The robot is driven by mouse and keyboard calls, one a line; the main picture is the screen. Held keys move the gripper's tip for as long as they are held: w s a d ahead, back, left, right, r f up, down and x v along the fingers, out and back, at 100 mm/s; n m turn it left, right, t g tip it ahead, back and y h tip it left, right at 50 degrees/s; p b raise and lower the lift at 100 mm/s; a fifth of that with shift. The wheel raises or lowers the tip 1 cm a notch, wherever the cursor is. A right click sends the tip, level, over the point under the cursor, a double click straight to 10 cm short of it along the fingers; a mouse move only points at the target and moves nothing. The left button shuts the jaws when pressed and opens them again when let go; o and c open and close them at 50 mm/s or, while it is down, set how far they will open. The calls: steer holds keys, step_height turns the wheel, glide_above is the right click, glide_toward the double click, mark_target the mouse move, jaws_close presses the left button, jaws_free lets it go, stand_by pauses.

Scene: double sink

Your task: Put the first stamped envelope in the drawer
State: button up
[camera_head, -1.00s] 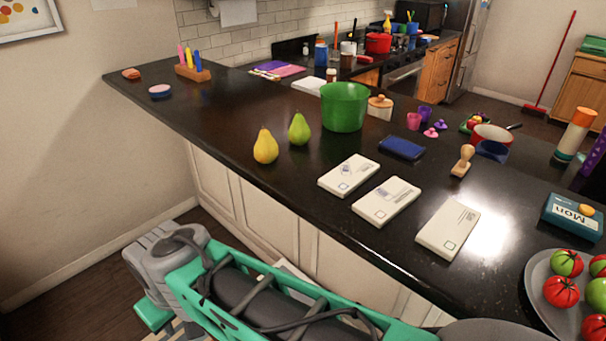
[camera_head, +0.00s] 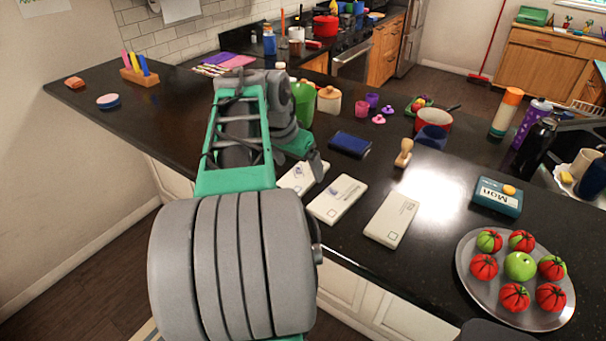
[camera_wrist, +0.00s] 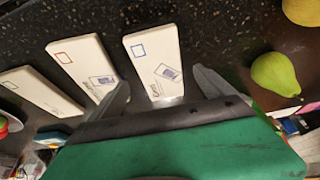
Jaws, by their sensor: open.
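Three cream envelopes lie in a row on the black counter. The left one (camera_head: 297,182), partly behind my gripper, and the middle one (camera_head: 337,199) bear dark stamp marks. The right one (camera_head: 391,218) shows printed lines and a small square. In the wrist view, the blue-square envelope (camera_wrist: 154,58) lies in line with the gap between my open fingers (camera_wrist: 165,92), and the red-square envelope (camera_wrist: 84,66) is left of it. My gripper (camera_head: 316,166) is empty over the left envelope in the head view; contact cannot be told. No open drawer shows.
A green pear (camera_wrist: 275,74) lies right of my fingers. A green pot (camera_head: 303,104), blue ink pad (camera_head: 350,144) and wooden stamp (camera_head: 403,153) stand behind the envelopes. A tomato plate (camera_head: 465,268) is right. Bare counter lies between it and the envelopes.

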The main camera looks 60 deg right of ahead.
mark_target(302, 174)
steer(key=x, duration=0.3)
steer(key=c, duration=1.6)
steer(key=shift+r, duration=0.15)
